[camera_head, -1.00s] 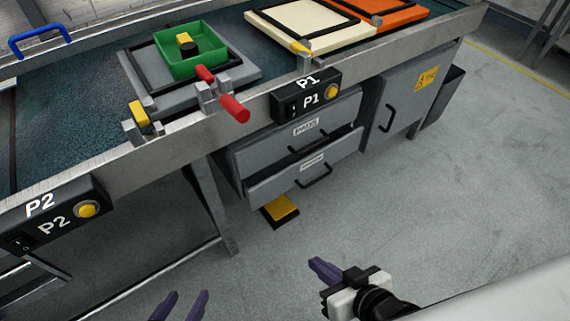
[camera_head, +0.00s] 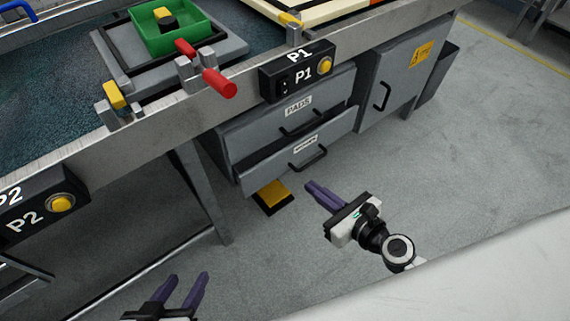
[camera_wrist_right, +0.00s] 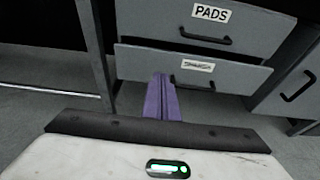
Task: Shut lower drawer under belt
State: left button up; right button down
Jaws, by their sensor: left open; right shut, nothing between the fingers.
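The lower drawer (camera_head: 270,164) under the belt is pulled partly out, below the upper drawer labelled PADS (camera_head: 290,110). It has a small white label and a black bar handle (camera_head: 309,160). My right gripper (camera_head: 315,190) is shut and empty, with purple fingers pointing toward the lower drawer, in front of it and apart. In the right wrist view the shut fingers (camera_wrist_right: 161,98) overlap the lower drawer front (camera_wrist_right: 140,63), left of its handle (camera_wrist_right: 194,84). My left gripper (camera_head: 185,292) is open and empty at the bottom left of the head view.
The belt (camera_head: 50,121) runs above the drawers, with the P1 switch box (camera_head: 298,72) on its rail and a red handle (camera_head: 219,82) sticking out. A yellow pedal (camera_head: 271,195) lies on the floor below the drawer. A cabinet (camera_head: 400,75) stands right. Floor at right is clear.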

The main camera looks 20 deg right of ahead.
send_near(277, 158)
jog(key=x, duration=0.5)
jog(key=shift+s+f, duration=0.1)
jog(key=shift+w+a, duration=0.25)
jog(key=shift+w, duration=0.3)
pick_arm(q)
jog(key=shift+d+f, duration=0.1)
jog(key=shift+f, duration=0.05)
pick_arm(e)
jog(key=shift+w, duration=0.1)
